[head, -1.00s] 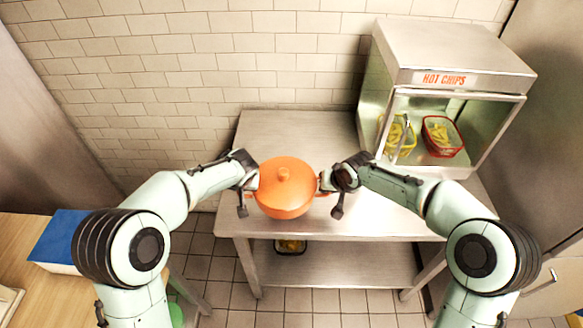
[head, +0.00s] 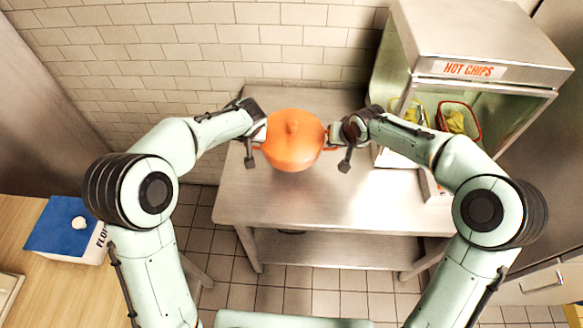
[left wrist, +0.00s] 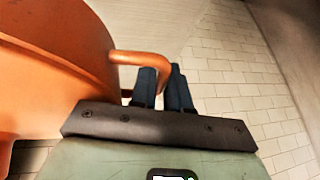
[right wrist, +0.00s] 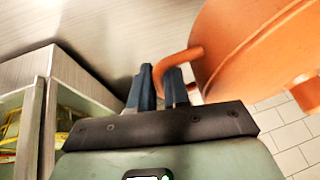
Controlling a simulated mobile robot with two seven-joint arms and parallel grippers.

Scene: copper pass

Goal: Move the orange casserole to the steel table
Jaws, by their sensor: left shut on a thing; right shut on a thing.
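The orange casserole (head: 293,142), lid on, is held level between my two grippers in the head view. It is over the left part of the steel table (head: 300,205); I cannot tell whether its base touches the top. My left gripper (head: 258,146) is shut on its left handle, and the handle loop (left wrist: 145,62) shows between the fingers in the left wrist view. My right gripper (head: 333,146) is shut on its right handle, whose loop (right wrist: 176,66) shows between the fingers in the right wrist view. The casserole's base is hidden from the head camera.
A hot chips warmer (head: 480,70) with chip baskets (head: 457,120) stands on the right of the steel table. A wooden counter (head: 50,285) with a blue-topped flour box (head: 70,228) is at lower left. The table's front middle is clear. A tiled wall rises behind.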

